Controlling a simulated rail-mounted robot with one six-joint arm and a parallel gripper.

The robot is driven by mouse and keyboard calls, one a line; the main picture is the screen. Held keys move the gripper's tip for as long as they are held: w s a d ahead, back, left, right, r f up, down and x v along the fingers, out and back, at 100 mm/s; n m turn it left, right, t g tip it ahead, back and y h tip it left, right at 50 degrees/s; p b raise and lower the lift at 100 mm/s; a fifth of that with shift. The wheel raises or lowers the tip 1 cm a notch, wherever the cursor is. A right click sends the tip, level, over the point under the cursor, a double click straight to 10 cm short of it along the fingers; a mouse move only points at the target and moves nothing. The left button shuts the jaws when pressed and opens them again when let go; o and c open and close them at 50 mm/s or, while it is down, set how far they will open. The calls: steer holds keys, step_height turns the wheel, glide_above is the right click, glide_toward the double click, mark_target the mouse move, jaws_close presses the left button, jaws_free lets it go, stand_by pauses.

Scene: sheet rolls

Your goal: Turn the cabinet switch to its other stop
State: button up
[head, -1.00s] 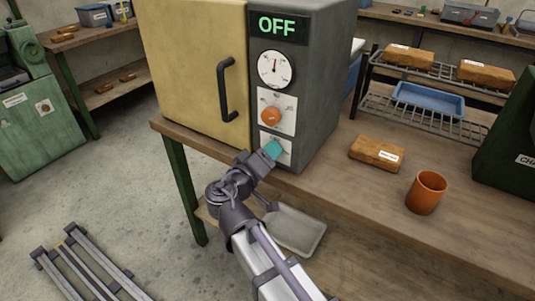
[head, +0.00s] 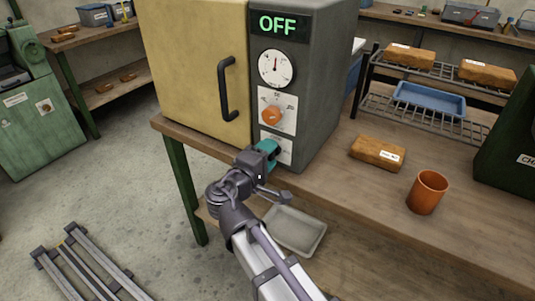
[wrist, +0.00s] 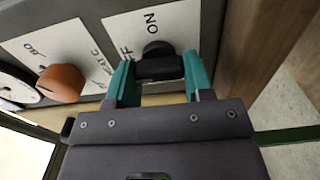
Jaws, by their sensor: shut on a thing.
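The cabinet (head: 322,100) stands on the bench, with a yellow door and a grey control panel whose display (head: 283,25) reads OFF. The black switch (wrist: 158,66) sits low on the panel on a white plate (wrist: 183,22); ON is legible and the other label is partly covered. My gripper (wrist: 157,72) has its teal fingers on both sides of the switch knob, shut on it. In the head view my gripper (head: 267,150) is at the lower plate and hides the switch.
An orange knob (head: 271,116) and a round gauge (head: 276,68) sit above the switch. A door handle (head: 227,90) juts out at left. An orange cup (head: 427,192) and a brown block (head: 377,152) stand on the bench at right. A grey tray (head: 295,230) lies below.

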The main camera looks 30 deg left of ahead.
stand_by(0.4)
steer(key=o, duration=0.9)
steer(key=s, duration=1.1)
steer(key=shift+d, duration=0.15)
steer(key=shift+w, duration=0.1)
